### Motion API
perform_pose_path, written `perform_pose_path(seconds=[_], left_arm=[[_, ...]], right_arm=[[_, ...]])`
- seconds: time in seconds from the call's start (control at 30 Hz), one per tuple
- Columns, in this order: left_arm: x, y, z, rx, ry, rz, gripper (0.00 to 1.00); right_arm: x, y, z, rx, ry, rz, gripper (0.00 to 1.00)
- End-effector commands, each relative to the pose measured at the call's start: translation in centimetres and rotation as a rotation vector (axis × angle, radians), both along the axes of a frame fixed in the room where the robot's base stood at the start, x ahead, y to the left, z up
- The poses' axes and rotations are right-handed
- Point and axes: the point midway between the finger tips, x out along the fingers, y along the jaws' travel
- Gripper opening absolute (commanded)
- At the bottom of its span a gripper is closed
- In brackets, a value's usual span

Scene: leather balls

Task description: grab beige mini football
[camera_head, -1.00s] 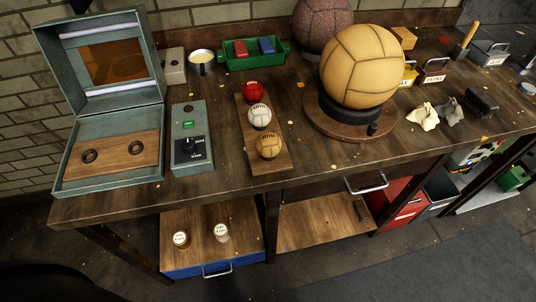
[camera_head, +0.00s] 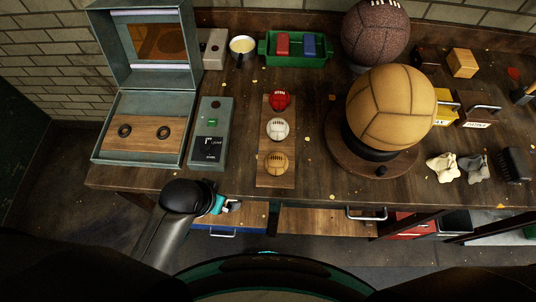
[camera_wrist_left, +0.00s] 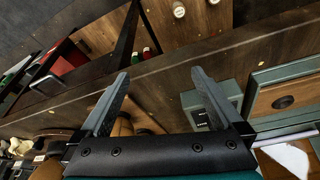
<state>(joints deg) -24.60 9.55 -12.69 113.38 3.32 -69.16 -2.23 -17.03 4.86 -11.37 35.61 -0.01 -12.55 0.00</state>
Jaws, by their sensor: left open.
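The beige mini football (camera_head: 277,163) sits at the near end of a wooden stand (camera_head: 290,180) on the workbench, in front of a white mini ball (camera_head: 278,129) and a red one (camera_head: 279,100). My left gripper (camera_head: 232,206) is near the bench's front edge, left of and nearer than the beige ball, and apart from it. In the left wrist view my left gripper (camera_wrist_left: 160,73) has its fingers spread with nothing held. A tan rounded shape behind its palm is mostly hidden; I cannot tell which thing it is. My right gripper is not in view.
A grey control box (camera_head: 209,135) stands left of the stand, with an open teal case (camera_head: 100,150) further left. A large tan ball (camera_head: 392,108) on a round base (camera_head: 345,160) stands to the right. A green tray (camera_head: 268,58) lies behind. Drawers hang below the bench.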

Motion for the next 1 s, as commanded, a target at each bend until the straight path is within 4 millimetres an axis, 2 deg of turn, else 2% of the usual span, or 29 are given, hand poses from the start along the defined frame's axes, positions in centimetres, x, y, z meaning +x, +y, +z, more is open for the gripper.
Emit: perform_pose_path(seconds=[0.03,0.2,0.37,0.5,0.63,0.77,0.87,1.0], left_arm=[[2.0,-1.2,2.6,-0.01,-0.05,-0.079,1.0],[5.4,-5.2,6.6,-0.031,-0.144,-0.339,1.0],[7.0,-8.2,10.6,-0.014,-0.213,-0.635,1.0],[6.9,-8.9,12.8,0.025,-0.226,-0.868,1.0],[6.4,-8.6,13.6,0.055,-0.212,-1.003,1.0],[6.0,-8.3,13.8,0.069,-0.199,-1.064,1.0],[6.1,-8.4,13.1,0.07,-0.195,-1.075,1.0],[6.6,-9.2,11.1,0.068,-0.194,-1.076,1.0]], right_arm=[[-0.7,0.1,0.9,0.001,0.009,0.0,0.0],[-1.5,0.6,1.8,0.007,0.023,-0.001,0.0],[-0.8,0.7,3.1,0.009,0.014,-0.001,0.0],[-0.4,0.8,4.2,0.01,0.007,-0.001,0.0],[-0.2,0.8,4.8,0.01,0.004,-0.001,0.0],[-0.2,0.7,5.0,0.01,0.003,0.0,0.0],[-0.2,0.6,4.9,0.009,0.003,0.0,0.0],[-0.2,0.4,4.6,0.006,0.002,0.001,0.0]])
